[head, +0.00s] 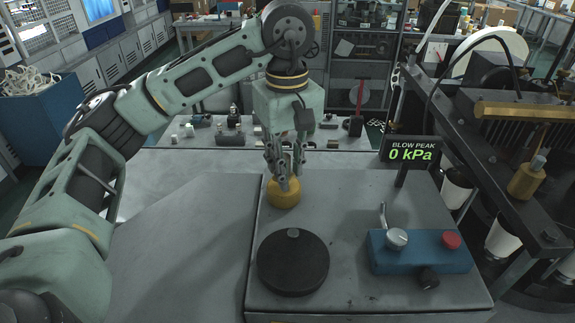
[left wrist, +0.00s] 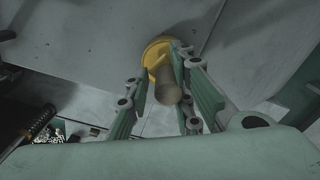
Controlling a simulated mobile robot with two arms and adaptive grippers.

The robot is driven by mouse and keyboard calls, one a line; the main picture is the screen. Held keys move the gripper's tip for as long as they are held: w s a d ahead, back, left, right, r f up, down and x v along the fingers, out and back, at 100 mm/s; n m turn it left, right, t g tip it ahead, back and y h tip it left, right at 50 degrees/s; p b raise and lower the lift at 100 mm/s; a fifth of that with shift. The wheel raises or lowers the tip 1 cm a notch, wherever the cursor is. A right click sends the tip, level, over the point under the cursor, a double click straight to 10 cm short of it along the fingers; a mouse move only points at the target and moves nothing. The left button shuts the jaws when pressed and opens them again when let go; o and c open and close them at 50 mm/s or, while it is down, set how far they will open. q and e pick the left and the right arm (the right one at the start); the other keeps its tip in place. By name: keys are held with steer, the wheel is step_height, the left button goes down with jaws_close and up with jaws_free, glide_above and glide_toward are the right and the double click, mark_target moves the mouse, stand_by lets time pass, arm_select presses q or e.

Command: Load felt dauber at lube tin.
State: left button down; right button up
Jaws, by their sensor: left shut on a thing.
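A yellow round piece (head: 284,195), which looks like the lube tin, stands on the grey worktop near its far left corner. It also shows in the left wrist view (left wrist: 152,48). My left gripper (head: 284,183) points straight down directly above it. Its fingers (left wrist: 160,85) are shut on the brownish cylindrical handle of the dauber (left wrist: 167,90), which stands between them. The handle's lower end meets the yellow piece. The felt end is hidden, and I cannot tell how deep it sits. My right gripper is not in view.
A black disc (head: 292,264) with a grey knob sits on the near worktop. A blue control box (head: 420,252) with a lever and red button is at right. A pressure display (head: 410,151) reads 0 kPa. Dark machinery (head: 520,130) crowds the right side. The worktop's left part is clear.

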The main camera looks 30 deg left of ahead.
mark_target(288, 155)
arm_select(q)
steer(key=shift+r+p, duration=2.05)
steer(key=shift+r, duration=0.7)
steer(key=shift+f, duration=0.1)
